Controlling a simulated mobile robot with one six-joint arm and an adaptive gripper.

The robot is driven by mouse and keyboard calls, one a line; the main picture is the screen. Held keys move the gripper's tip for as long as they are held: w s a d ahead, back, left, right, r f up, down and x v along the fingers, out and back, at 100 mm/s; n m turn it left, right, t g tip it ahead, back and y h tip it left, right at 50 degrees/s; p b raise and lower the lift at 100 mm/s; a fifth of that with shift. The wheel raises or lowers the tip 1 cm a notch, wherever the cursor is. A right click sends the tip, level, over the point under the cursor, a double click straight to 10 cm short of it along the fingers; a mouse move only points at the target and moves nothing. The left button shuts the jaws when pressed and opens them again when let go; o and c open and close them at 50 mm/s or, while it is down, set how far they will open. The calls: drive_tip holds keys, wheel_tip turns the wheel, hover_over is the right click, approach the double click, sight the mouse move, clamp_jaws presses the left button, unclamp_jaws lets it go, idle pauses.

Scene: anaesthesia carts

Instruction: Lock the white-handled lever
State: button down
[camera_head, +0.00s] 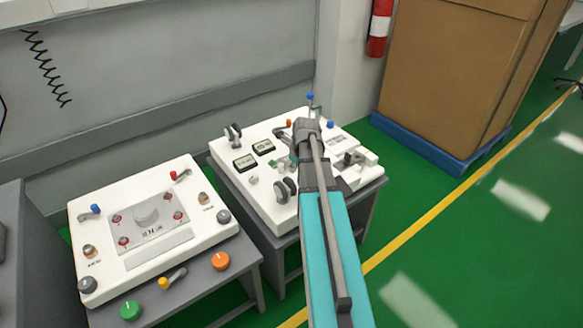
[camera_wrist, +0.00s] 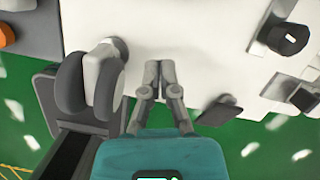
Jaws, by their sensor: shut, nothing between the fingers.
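In the wrist view, a pale, whitish handle (camera_wrist: 104,76) stands at the left beside dark grey rounded pieces (camera_wrist: 72,92); I take it for the white-handled lever, but cannot tell its lock position. My gripper (camera_wrist: 160,66) is shut and empty, with its fingertips over the white panel (camera_wrist: 205,35). The fingers are to the right of the pale handle, with a gap visible between them. In the head view, my arm reaches over the right-hand white panel (camera_head: 222,150) and hides part of it. My fingertips and the handle are not clear there.
A black knob (camera_wrist: 288,38) and a dark block (camera_wrist: 303,97) stand to the right in the wrist view. A second white panel (camera_head: 90,225) stands at the left in the head view. Cardboard boxes (camera_head: 450,70) rest on a blue pallet (camera_head: 425,148). Green floor is open at the right.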

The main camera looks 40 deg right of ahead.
drive_tip(key=p+v, duration=0.5)
drive_tip(key=v, duration=0.1)
drive_tip(key=shift+a, duration=0.15)
drive_tip(key=shift+s+r, duration=0.15)
drive_tip(key=shift+r, duration=0.05)
drive_tip(key=shift+a, duration=0.15)
idle(0.6)
drive_tip(key=s+a+n+g, duration=0.1)
drive_tip(key=s+a+n, duration=0.2)
drive_tip(key=a+n, duration=1.35)
drive_tip(key=s+a+n+g, duration=0.2)
drive_tip(key=s+a+n, duration=0.2)
drive_tip(key=a+n, duration=1.25)
wheel_tip(320, 180, up, 15)
drive_tip(key=p, duration=1.6)
drive_tip(key=shift+d+h, duration=0.4)
drive_tip(key=shift+d, duration=0.1)
drive_tip(key=shift+w, duration=0.1)
